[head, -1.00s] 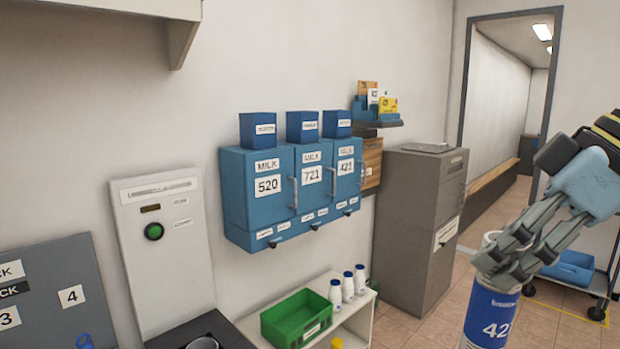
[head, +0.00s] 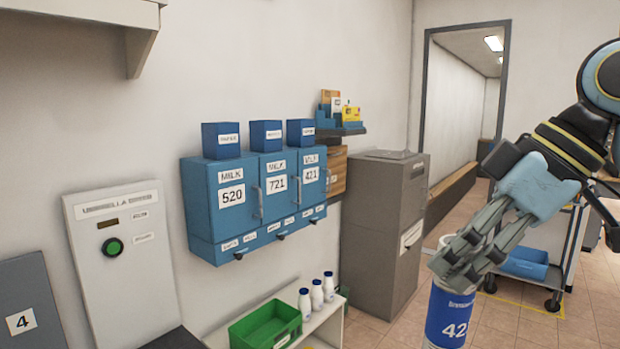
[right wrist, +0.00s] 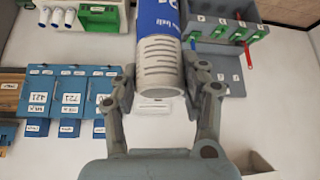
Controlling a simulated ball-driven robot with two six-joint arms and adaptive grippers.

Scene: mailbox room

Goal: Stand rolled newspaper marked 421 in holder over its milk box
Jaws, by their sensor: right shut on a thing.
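My right gripper (head: 462,262) is shut on the upper end of the rolled newspaper (head: 450,318), which hangs roughly upright. Its blue band shows "42"; the last digit is cut off or turned away. In the right wrist view the grey-white roll (right wrist: 160,68) lies between the two fingers (right wrist: 158,90). The milk box marked 421 (head: 312,190) is the right one of three blue boxes on the wall. A small dark blue holder (head: 300,132) with an unreadable label stands above it. The roll is well right of and below this holder. My left gripper is not in view.
Milk boxes 520 (head: 232,205) and 721 (head: 277,195) also carry blue holders. A shelf with parcels (head: 340,125) and a grey cabinet (head: 385,230) stand right of them. Below are a green crate (head: 266,326) and white bottles (head: 317,295). Open space lies before the boxes.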

